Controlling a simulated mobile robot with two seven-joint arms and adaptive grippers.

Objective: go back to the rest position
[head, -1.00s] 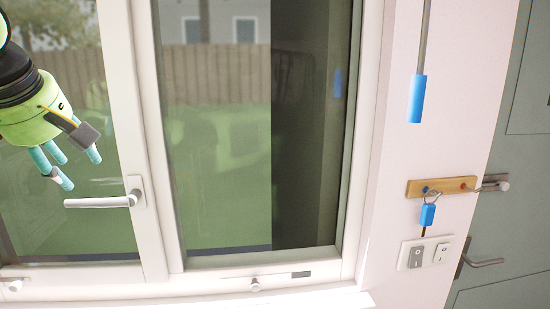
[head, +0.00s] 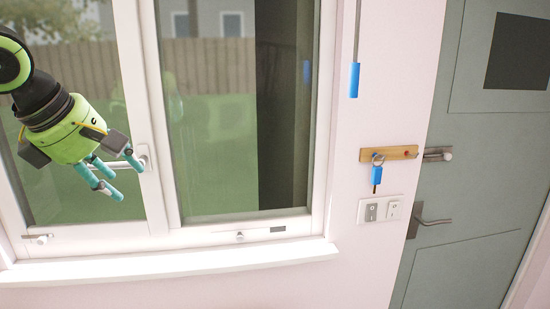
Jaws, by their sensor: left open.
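My left gripper (head: 112,178) is at the left of the head view, on a green and black arm that comes in from the left edge. Its teal fingers point down and to the right, are spread and hold nothing. It is in front of the window (head: 150,215) and covers part of the window handle (head: 143,158). I cannot tell whether it touches the handle. My right gripper is not in view.
A white sill (head: 180,263) runs below the window. On the wall to the right are a blue pull cord handle (head: 354,80), a wooden key rack (head: 399,153) with a blue-tagged key (head: 376,175), and switches (head: 370,211). A grey-green door (head: 470,210) stands further right.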

